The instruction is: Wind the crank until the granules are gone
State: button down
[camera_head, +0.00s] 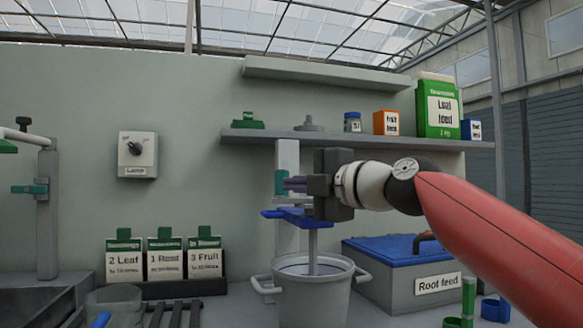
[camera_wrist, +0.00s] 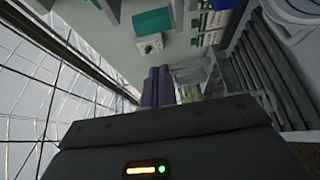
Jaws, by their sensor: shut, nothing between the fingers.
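A grey bucket (camera_head: 313,297) with two side handles stands below my arm. A thin shaft (camera_head: 313,250) rises from it to a blue crank arm (camera_head: 300,216). A green upright grip (camera_head: 281,183) stands above the crank arm's left part, by a pale post. My gripper (camera_head: 290,184) is shut and empty, pointing left, with its purple fingertips right beside the grip; I cannot tell whether they touch. In the wrist view the fingers (camera_wrist: 158,88) lie together. No granules can be made out inside the bucket.
A shelf (camera_head: 350,138) with packets and a jar runs above my gripper. A grey box with a blue lid (camera_head: 395,250), labelled Root feed, stands right of the bucket. Several labelled packs (camera_head: 165,258) stand at left. A dial box (camera_head: 138,154) hangs on the wall.

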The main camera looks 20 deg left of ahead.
jog(key=w+a+p, duration=0.1)
jog(key=w+p, duration=0.1)
jog(key=w, duration=0.1)
jog(key=w+a+p, duration=0.1)
jog(key=shift+w+a, duration=0.3)
jog(key=shift+w+a+m+t+h, duration=0.15)
jog(key=shift+a+m+t+h, duration=0.1)
jog(key=shift+m+t+h, duration=0.45)
